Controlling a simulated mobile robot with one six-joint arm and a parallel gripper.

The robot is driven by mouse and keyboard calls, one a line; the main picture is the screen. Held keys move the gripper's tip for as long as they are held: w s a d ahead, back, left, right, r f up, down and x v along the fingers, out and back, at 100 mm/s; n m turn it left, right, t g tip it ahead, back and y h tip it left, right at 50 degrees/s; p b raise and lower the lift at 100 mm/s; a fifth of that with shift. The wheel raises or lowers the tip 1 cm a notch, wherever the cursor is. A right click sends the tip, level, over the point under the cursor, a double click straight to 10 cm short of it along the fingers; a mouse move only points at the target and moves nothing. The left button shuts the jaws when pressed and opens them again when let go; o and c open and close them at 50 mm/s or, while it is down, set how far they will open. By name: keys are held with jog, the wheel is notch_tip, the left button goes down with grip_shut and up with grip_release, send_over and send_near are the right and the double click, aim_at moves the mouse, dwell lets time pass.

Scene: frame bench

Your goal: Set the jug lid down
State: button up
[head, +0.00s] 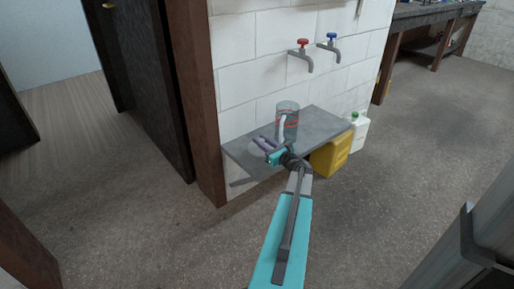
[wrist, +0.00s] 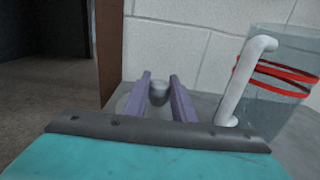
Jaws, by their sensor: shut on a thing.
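The jug lid shows in the head view as a pale grey disc (head: 256,149) over the left part of the grey shelf (head: 325,120). In the wrist view its round grey knob (wrist: 158,93) sits between the two purple fingers of my gripper (wrist: 159,82). My gripper (head: 264,146) is shut on this knob, and the fingers hide part of the lid. I cannot tell whether the lid touches the shelf. The clear jug (head: 288,120) with red bands and a white handle stands upright on the shelf, right of my gripper. It also shows in the wrist view (wrist: 285,65).
A white tiled wall (head: 240,85) rises behind the shelf, with a red-handled tap (head: 303,50) and a blue-handled tap (head: 331,44). A yellow container (head: 331,153) and a white bottle (head: 358,133) stand below at right. The shelf's right part is bare.

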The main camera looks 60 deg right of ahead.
aim_at(253, 148)
jog(key=shift+x, duration=0.95)
jog(key=shift+w+a, duration=0.1)
jog(key=shift+w, duration=0.05)
jog(key=shift+w+f, duration=0.1)
jog(key=shift+w, duration=0.15)
jog(key=shift+w+f+b, duration=0.15)
jog(key=shift+f+b, duration=0.4)
jog(key=shift+f, duration=0.3)
jog(key=shift+w+f+b, duration=0.15)
jog(key=shift+f+b, duration=0.4)
jog(key=shift+f, duration=0.35)
jog(key=shift+f, duration=0.15)
jog(key=o, duration=1)
